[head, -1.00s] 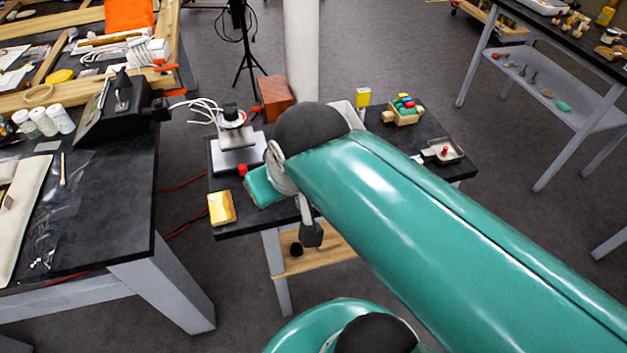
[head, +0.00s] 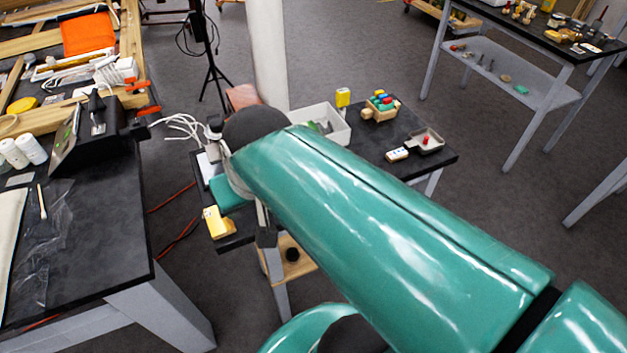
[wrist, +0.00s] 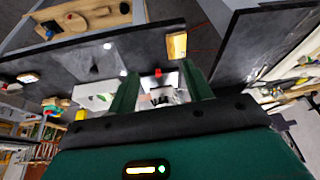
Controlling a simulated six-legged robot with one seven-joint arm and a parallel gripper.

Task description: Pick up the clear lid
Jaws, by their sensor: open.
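A faint see-through shape (wrist: 97,66) with bright glints lies on the small black table (wrist: 60,62) in the wrist view. It may be the clear lid, but its outline is hard to make out. I cannot pick out a lid in the head view, where my arm hides the middle of the table. My gripper (wrist: 159,72) shows in the wrist view as two green fingers standing apart, with nothing held between them. The faint shape is to the left of the fingers.
A white bin (head: 325,127), a yellow-topped item (head: 343,97), a wooden block toy (head: 380,108) and a small tray (head: 427,141) stand on the table's right part. A yellow block (head: 216,222) sits at its near left edge. A larger black workbench (head: 95,235) stands at left.

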